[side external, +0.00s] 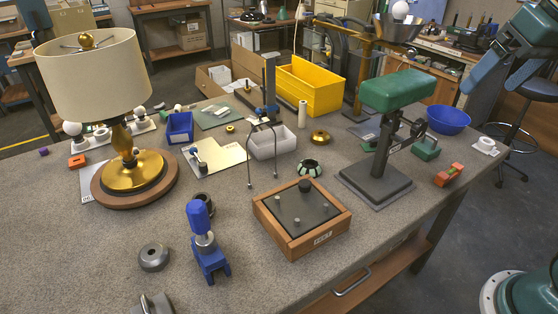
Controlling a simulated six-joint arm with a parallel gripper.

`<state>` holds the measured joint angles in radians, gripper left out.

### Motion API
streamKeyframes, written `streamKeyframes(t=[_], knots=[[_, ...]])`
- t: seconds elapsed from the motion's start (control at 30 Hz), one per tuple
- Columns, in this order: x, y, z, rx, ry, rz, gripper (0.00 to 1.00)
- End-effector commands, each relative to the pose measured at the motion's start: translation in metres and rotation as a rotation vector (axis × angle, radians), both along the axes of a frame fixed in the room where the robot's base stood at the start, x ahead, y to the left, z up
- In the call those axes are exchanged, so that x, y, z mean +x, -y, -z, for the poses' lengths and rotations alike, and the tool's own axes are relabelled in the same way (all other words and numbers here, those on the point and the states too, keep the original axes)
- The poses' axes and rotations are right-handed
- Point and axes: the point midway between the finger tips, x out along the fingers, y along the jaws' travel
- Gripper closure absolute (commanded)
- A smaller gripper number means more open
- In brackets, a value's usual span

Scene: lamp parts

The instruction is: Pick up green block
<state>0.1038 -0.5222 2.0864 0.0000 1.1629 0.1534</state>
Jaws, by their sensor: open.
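A small green block (426,150) sits on the grey table to the right of the green-headed desk lamp (396,90), partly against dark parts beside the lamp's stem. My gripper (441,56) is at the upper right, with two blue fingers spread apart and nothing seen between them. It appears above and to the right of the green block, clear of it. The lamp's dark stem and square base (376,182) stand just left of the block.
A blue bowl (448,121) stands behind the block and an orange block (449,175) lies in front, near the table's right edge. A white ring-like part (486,146) is to the right. A wooden tray (302,240) and a large shaded lamp (92,75) stand further left.

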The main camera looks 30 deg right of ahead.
Motion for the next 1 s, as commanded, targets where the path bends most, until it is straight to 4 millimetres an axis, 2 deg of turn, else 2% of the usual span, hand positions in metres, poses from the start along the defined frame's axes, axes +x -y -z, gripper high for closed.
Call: streamKeyframes(t=[0.2,0.5,0.73,1.0], knots=[[0.044,0.026,-0.022,0.049,-0.052,0.177,0.11],[0.100,0.072,-0.038,0.112,-0.114,0.419,0.11],[0.139,0.115,-0.039,0.159,-0.158,0.607,0.11],[0.176,0.173,-0.027,0.210,-0.209,0.829,0.11]])
